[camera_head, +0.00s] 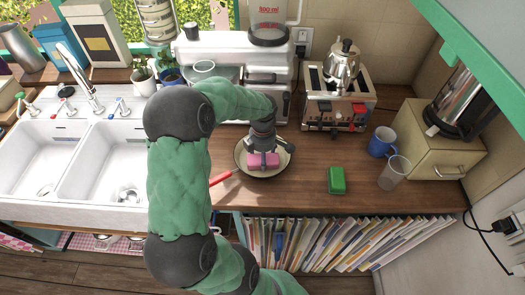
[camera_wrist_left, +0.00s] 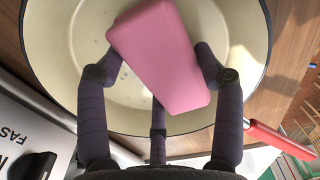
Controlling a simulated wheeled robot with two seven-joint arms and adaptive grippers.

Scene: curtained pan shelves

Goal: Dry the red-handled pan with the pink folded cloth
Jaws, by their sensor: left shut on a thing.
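The red-handled pan (camera_head: 243,169) sits on the wooden counter in the head view, its red handle (camera_head: 223,177) pointing to the lower left. In the left wrist view its cream inside (camera_wrist_left: 75,60) shows a few small droplet-like spots, and the handle (camera_wrist_left: 278,141) is at the right. My left gripper (camera_head: 263,148) points down over the pan, its fingers shut on the pink folded cloth (camera_wrist_left: 163,55). The cloth (camera_head: 264,162) is inside the pan's outline; I cannot tell whether it touches the bottom. My right gripper is not in view.
A green sponge-like block (camera_head: 337,180), a clear glass (camera_head: 394,172) and a blue mug (camera_head: 382,141) stand to the right. A toaster with a kettle (camera_head: 342,62) and a white machine (camera_head: 240,50) are behind. A double sink (camera_head: 95,165) is at the left. Counter is clear between pan and block.

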